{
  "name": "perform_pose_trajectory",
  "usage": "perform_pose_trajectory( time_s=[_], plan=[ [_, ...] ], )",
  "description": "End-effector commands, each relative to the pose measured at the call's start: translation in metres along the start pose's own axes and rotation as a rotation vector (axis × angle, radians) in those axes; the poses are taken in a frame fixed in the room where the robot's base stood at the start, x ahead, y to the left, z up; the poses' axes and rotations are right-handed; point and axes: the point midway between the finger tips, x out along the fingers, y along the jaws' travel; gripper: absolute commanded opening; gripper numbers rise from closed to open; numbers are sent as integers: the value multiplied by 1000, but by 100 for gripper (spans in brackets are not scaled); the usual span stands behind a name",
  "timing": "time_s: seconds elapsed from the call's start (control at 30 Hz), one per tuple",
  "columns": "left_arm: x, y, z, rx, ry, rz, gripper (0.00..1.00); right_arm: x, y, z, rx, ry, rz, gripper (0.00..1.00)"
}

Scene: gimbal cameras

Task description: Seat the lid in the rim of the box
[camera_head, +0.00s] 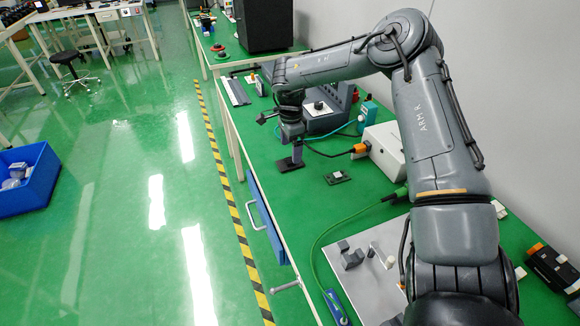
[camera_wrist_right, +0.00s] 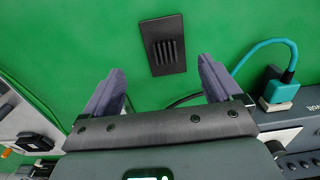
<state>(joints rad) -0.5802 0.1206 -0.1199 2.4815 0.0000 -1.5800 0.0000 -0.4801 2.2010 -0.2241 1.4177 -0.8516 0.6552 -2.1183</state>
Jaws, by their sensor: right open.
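My right gripper (camera_head: 293,152) points down low over the green bench top, its fingers spread and nothing seen between them. In the right wrist view the open gripper (camera_wrist_right: 160,85) faces a flat black slotted plate (camera_wrist_right: 163,45) lying on the green surface, past the fingertips. In the head view a dark flat piece (camera_head: 285,166) lies just below the fingers and seems to be this plate. I cannot tell for sure whether it is the lid. A grey box-like unit (camera_head: 337,100) stands behind the gripper, partly hidden by my arm; whether it is the box is unclear. My left gripper is out of view.
A small dark plate with a light piece (camera_head: 338,178) lies to the right. A white box (camera_head: 385,150) with an orange connector (camera_head: 360,149) stands by the wall. A teal connector (camera_head: 367,114) and cables lie nearby. A grey panel (camera_head: 365,270) lies nearer.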

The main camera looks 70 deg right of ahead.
Motion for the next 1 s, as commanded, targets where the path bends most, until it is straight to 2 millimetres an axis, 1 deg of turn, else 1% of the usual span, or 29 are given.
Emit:
perform_pose_trajectory(
  time_s=[0.17, 0.27, 0.4, 0.53, 0.63, 0.83, 0.87, 1.0],
  plan=[
    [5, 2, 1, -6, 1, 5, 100, 10, -1, 0, 1, 0, 0, 92],
    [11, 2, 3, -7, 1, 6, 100, 20, -3, 0, 1, 0, 1, 92],
    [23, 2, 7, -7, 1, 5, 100, 39, -7, -1, 1, 0, 2, 92],
    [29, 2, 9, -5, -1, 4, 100, 53, -8, 0, -1, -1, 1, 92],
    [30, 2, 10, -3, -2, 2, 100, 57, -8, -1, -1, 0, 0, 92],
    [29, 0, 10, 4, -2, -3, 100, 56, -8, -1, -1, 0, -1, 92],
    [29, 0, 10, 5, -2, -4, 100, 56, -8, 0, -1, 0, -1, 88],
    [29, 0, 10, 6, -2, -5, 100, 56, -8, -1, -1, 0, -1, 67]
  ],
)
